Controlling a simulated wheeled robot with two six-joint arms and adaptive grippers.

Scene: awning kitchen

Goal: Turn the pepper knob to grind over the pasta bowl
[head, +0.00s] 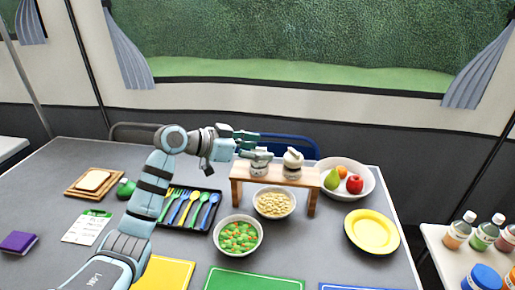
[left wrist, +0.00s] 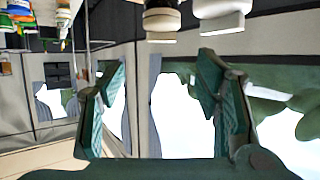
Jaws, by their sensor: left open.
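A wooden stand (head: 306,182) on the grey table holds two pale grinders with knobs, a left grinder (head: 259,171) and a right grinder (head: 292,162). I cannot tell which one is pepper. The pasta bowl (head: 273,214), white with pale pasta, sits under and in front of the stand. My left gripper (head: 256,145) is open and empty, at the left grinder's top, partly hiding it. I cannot tell whether they touch. In the left wrist view, two pale grinder-like shapes (left wrist: 162,22) hang at the top edge, outside the open fingers. My right gripper is not seen.
A bowl of diced vegetables (head: 238,238) stands in front of the pasta. A fruit bowl (head: 365,188) and a yellow plate (head: 371,231) are to the right. A cutlery tray (head: 176,223) lies left, behind my left arm. A side table with bottles (head: 459,230) stands far right.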

